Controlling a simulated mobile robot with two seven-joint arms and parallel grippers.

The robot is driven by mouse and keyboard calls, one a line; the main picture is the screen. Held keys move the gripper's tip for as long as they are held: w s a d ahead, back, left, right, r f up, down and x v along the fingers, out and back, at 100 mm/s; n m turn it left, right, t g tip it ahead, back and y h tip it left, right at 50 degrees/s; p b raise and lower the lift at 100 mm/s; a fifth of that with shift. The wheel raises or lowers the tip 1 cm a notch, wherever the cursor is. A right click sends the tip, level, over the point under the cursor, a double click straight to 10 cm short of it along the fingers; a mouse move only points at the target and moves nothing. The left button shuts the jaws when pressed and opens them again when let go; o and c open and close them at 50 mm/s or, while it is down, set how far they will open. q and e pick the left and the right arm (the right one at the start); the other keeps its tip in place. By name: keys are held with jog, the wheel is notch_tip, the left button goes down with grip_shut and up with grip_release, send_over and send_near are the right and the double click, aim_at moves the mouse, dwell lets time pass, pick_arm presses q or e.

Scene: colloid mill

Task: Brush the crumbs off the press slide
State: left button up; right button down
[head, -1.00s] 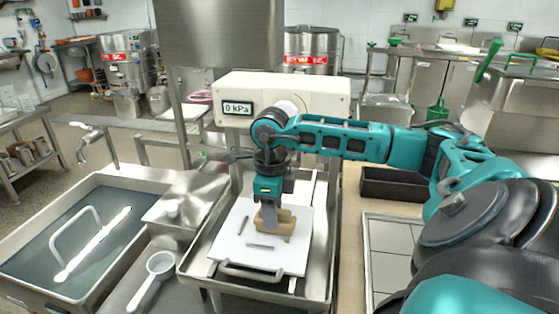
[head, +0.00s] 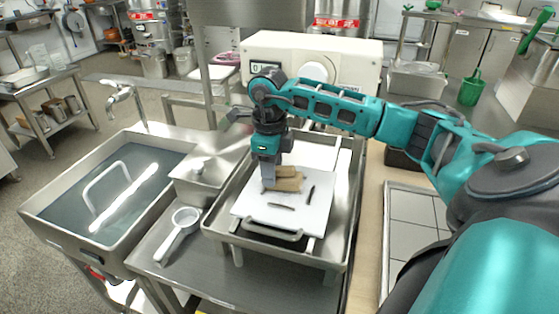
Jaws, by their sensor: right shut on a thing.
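The press slide is a white plate (head: 246,207) in a steel tray with a bar handle (head: 273,230) at its front, in the middle of the head view. Two dark, thin crumbs lie on its front part, one near the middle (head: 281,207) and one to the right (head: 311,194). My right gripper (head: 268,176) points down over the plate and is shut on a tan brush (head: 288,182). The brush is low over the plate, behind the crumbs; I cannot tell whether it touches. It and the gripper hide part of the plate. My left gripper is not in view.
A white press housing with a gauge (head: 345,62) stands behind the plate. A water-filled sink (head: 65,215) and a white strainer (head: 183,222) are on the left. A tiled tray (head: 412,218) lies right. A dark bin (head: 400,158) is partly behind my right arm.

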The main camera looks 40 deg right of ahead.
aim_at(294, 171)
jog(key=shift+w+d+r, duration=0.2)
jog(key=shift+w, duration=0.45)
jog(key=shift+s+d, duration=0.1)
jog(key=shift+s, duration=0.05)
jog(key=shift+s+d+f, duration=0.1)
jog(key=shift+s+d, duration=0.15)
jog(key=shift+s, duration=0.2)
jog(key=shift+s+d, duration=0.2)
jog(key=shift+s, duration=0.25)
jog(key=shift+s+d, duration=0.5)
jog(key=shift+s, duration=0.3)
jog(key=shift+s+d+f+b, duration=0.15)
jog(key=shift+s+d+b, duration=0.25)
jog(key=shift+s, duration=0.2)
jog(key=shift+s+d+f+b, duration=0.1)
jog(key=shift+s+d+b, duration=0.15)
jog(key=shift+s, duration=0.35)
jog(key=shift+s+d+b, duration=0.2)
jog(key=shift+s, duration=0.4)
